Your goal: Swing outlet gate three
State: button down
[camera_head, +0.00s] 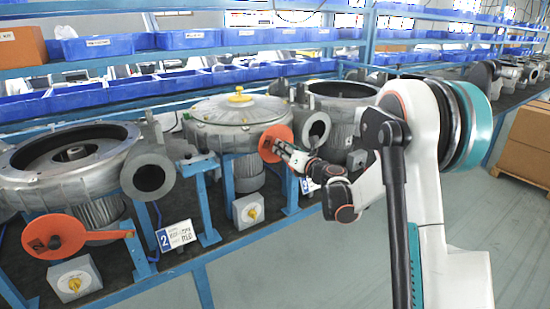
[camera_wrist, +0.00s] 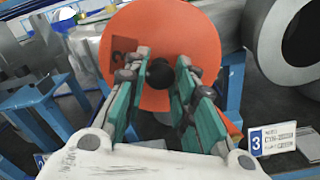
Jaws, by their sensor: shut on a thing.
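Outlet gate three is an orange disc (camera_head: 272,137) in the middle of the head view, and it fills the top centre of the wrist view (camera_wrist: 190,38). A dark round knob (camera_wrist: 159,74) stands out from its face. My gripper (camera_head: 281,149) is at the disc; in the wrist view its green-padded fingers (camera_wrist: 160,80) are shut on the knob, one on each side. The grey round outlet (camera_head: 316,129) is just right of the disc, its dark opening uncovered. A number 3 plate (camera_wrist: 270,140) is below the outlet.
Another orange gate (camera_head: 54,234) hangs at the left blower, near the number 2 plate (camera_head: 177,236) and its open outlet (camera_head: 149,178). Blue posts (camera_head: 206,205) and a grey box with a yellow knob (camera_head: 248,210) stand along the bench front.

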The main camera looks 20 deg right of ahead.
jog(key=w+d+m, duration=0.2)
jog(key=d+m, duration=0.3)
jog(key=d, duration=0.3)
jog(key=w+d+r+m, duration=0.1)
jog(key=w+d+m, duration=0.2)
jog(key=d+m, duration=0.3)
jog(key=shift+w+d+r+m, duration=0.2)
jog(key=shift+w+d+m, duration=0.15)
jog(key=shift+d, duration=1.4)
